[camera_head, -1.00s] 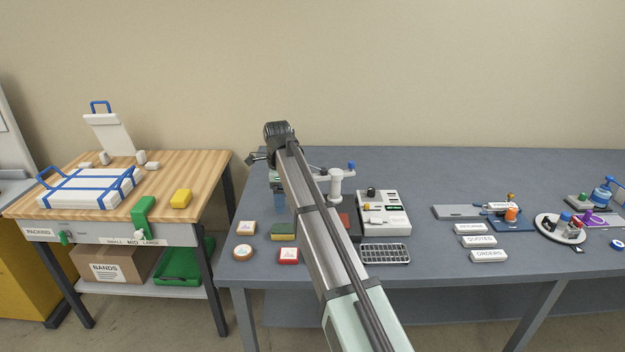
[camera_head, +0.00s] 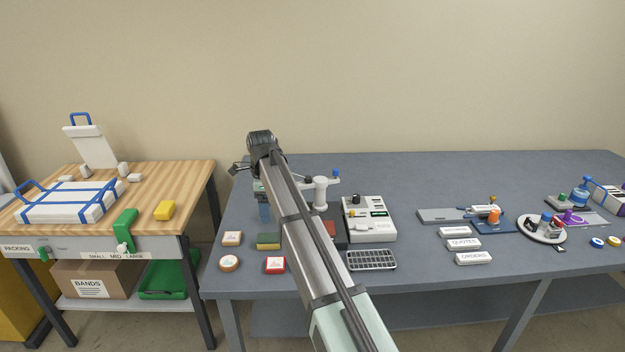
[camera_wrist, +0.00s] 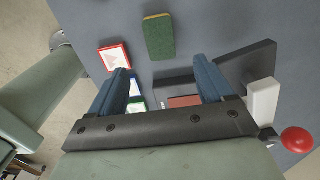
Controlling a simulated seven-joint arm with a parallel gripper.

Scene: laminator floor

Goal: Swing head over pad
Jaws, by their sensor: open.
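A reddish-brown pad (camera_wrist: 185,101) lies in a dark frame low between my fingers in the wrist view. In the head view my forearm hides most of it. My gripper (camera_wrist: 163,68) is open and empty, with blue fingers apart above the table. In the head view it hangs left of the post (camera_head: 264,212). A white block (camera_wrist: 264,100) and a red ball knob (camera_wrist: 298,140) are right of it.
A green-and-yellow sponge (camera_wrist: 159,37) and a red-edged tile (camera_wrist: 113,56) lie near my fingers. A white control box (camera_head: 370,218) and a grey grid tray (camera_head: 371,260) stand right of my forearm. A wooden packing bench (camera_head: 150,190) is at the left. The table's back is clear.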

